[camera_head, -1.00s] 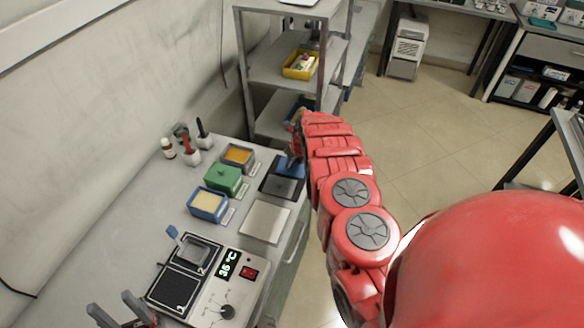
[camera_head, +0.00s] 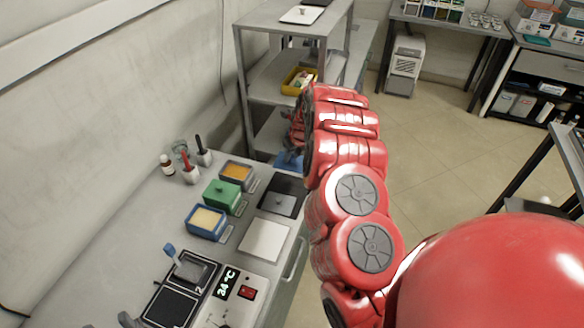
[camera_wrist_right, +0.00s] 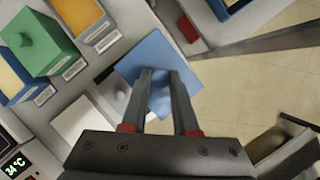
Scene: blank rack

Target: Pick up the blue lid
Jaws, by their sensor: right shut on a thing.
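The blue lid (camera_head: 289,161) is mostly hidden behind my right arm in the head view. In the right wrist view, the blue lid (camera_wrist_right: 146,58) is between the two fingers of my right gripper (camera_wrist_right: 162,78), which is shut on its knob. The lid appears raised above the bench. In the head view, my right gripper (camera_head: 296,138) is partly hidden by its own arm, beyond the dark plate (camera_head: 270,206). An open blue box (camera_head: 207,222) with pale yellow contents stands on the bench. A grey tip of my left gripper (camera_head: 128,319) shows at the bottom edge.
A green lidded box (camera_head: 222,196) and a grey box with orange contents (camera_head: 237,173) stand beside the blue box. A white plate (camera_head: 264,240) lies in front of the dark one. A heating device (camera_head: 225,285) is nearer. A metal shelf (camera_head: 242,75) rises behind.

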